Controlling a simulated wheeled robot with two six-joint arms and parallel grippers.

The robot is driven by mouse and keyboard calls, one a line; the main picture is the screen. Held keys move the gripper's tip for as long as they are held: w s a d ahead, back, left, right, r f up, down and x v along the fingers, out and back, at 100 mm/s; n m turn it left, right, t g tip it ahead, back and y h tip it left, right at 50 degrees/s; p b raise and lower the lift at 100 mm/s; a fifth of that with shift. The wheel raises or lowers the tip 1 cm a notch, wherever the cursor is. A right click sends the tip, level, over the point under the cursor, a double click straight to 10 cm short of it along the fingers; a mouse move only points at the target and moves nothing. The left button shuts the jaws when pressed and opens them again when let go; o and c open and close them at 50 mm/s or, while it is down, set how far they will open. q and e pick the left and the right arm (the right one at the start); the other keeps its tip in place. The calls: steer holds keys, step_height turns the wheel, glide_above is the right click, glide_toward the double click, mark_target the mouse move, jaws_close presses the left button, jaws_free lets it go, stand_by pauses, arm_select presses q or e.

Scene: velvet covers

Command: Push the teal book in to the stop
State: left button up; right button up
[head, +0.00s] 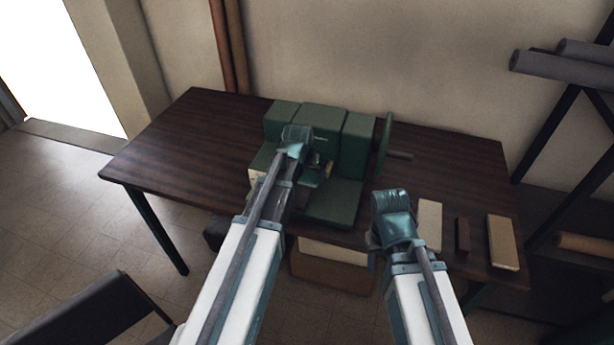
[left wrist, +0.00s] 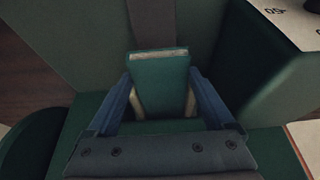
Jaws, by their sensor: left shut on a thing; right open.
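The teal book (left wrist: 160,82) shows in the left wrist view, standing between the blue fingers of my left gripper (left wrist: 165,98). The gripper is shut on it. The book's pale page edge faces up in that view, close to a dark grey strip on the green machine. In the head view my left gripper (head: 296,140) is over the green machine (head: 340,205), and its wrist hides the book there. My right gripper (head: 390,203) is open and empty above the table's front edge, right of the machine. Whether the book touches a stop cannot be told.
The dark wooden table (head: 165,150) is bare at its left. A green wheel (head: 384,147) with a handle stands at the machine's right side. Pale blocks (head: 503,243) and a dark block (head: 462,236) lie at the table's right. A light scale plate with numbers (left wrist: 290,18) shows at the upper right of the wrist view.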

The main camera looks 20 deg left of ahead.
arm_select(q)
steer(key=shift+w+r, duration=0.1)
steer(key=shift+w, duration=0.75)
steer(key=o, duration=1.2)
steer(key=shift+w, duration=0.15)
steer(key=shift+o, duration=0.2)
steer(key=shift+w, duration=0.1)
steer(key=shift+s, duration=0.2)
steer(key=p+v, duration=1.2)
steer(key=v, duration=0.1)
steer(key=shift+r+p, duration=0.25)
steer(key=shift+p, duration=0.15)
